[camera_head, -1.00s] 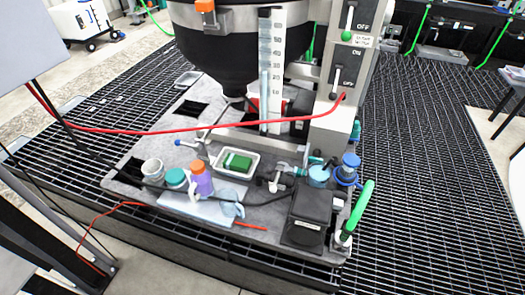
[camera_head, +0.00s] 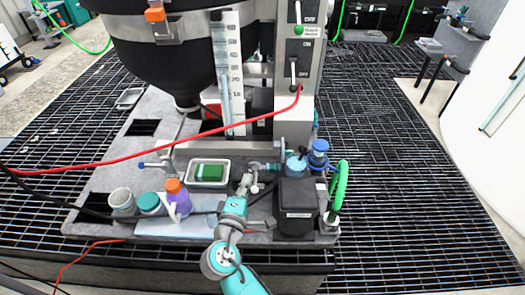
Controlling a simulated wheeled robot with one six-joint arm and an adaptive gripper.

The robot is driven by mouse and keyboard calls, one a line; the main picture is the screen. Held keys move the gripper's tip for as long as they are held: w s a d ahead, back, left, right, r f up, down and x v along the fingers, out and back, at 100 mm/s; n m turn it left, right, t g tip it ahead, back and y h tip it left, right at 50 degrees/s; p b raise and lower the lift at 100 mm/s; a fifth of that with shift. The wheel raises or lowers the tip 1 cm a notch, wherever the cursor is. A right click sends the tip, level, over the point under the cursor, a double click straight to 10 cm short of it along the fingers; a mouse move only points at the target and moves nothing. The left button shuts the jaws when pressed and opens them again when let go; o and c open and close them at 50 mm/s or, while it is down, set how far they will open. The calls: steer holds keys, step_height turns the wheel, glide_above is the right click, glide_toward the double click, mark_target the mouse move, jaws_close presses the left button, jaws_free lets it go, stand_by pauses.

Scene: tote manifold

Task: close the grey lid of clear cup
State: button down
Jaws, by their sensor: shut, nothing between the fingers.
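My gripper (camera_head: 246,183) is at the end of my teal and grey arm, over the front middle of the grey work plate. It is small in view, shut and empty. A pale, clear cup-like shape (camera_head: 213,221) shows just left of my arm, at the front of the plate. My arm hides much of it, and I cannot make out its grey lid or the lid's angle. The gripper tip appears beyond this shape; I cannot tell whether anything touches.
A purple bottle with an orange cap (camera_head: 178,197), a teal-lidded jar (camera_head: 150,203) and a pale jar (camera_head: 122,200) stand left. A white tray (camera_head: 191,182) with a green block lies behind. A black box (camera_head: 297,207) and green hose (camera_head: 340,187) stand right. A red cable (camera_head: 150,150) crosses above.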

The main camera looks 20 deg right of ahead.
steer(key=w+d+r, duration=0.2)
steer(key=w+d, duration=0.6)
steer(key=shift+d+h, duration=0.25)
steer(key=shift+h, duration=0.15)
